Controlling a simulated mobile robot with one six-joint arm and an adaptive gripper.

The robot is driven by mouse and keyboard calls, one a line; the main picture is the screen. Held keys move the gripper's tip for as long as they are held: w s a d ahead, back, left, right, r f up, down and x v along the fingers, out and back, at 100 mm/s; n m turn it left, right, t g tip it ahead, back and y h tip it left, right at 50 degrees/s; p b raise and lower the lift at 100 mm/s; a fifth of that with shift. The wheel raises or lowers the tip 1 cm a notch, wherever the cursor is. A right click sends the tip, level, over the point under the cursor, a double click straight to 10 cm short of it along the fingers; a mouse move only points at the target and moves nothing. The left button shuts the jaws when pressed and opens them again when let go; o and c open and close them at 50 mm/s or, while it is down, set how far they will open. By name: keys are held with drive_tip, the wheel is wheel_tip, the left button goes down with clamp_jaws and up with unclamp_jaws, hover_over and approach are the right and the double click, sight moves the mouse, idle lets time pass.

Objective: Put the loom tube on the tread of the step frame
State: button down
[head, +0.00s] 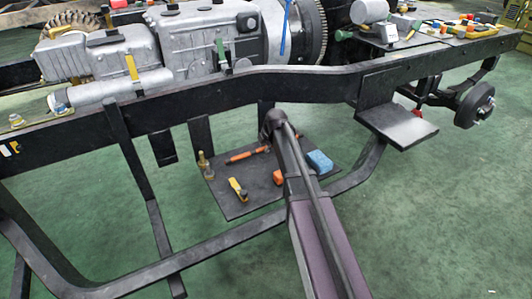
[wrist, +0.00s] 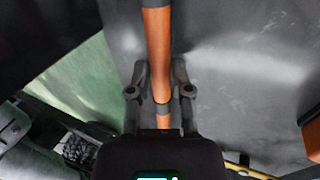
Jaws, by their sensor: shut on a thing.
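The loom tube is orange with dark bands. In the wrist view the tube (wrist: 157,45) runs between the two fingers of my gripper (wrist: 161,78), which is shut on it. In the head view the orange tube (head: 243,155) shows above or at the dark lower plate; I cannot tell whether it touches. My arm hides its right end and most of my gripper. The tread is right of my gripper.
The dark lower plate (head: 235,203) carries a brass fitting (head: 205,165), a yellow clamp (head: 238,189), an orange block (head: 279,177) and a blue block (head: 319,161). A black chassis rail (head: 290,82) crosses above, with a curved lower bar (head: 230,238) in front.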

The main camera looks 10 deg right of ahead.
drive_tip(key=shift+f+b, duration=0.35)
drive_tip(key=shift+f, duration=0.35)
drive_tip(key=shift+f, duration=0.1)
drive_tip(key=c, duration=0.8)
unclamp_jaws()
drive_tip(key=shift+r, duration=0.2)
drive_tip(key=p+v, duration=1.1)
drive_tip(key=v, duration=0.1)
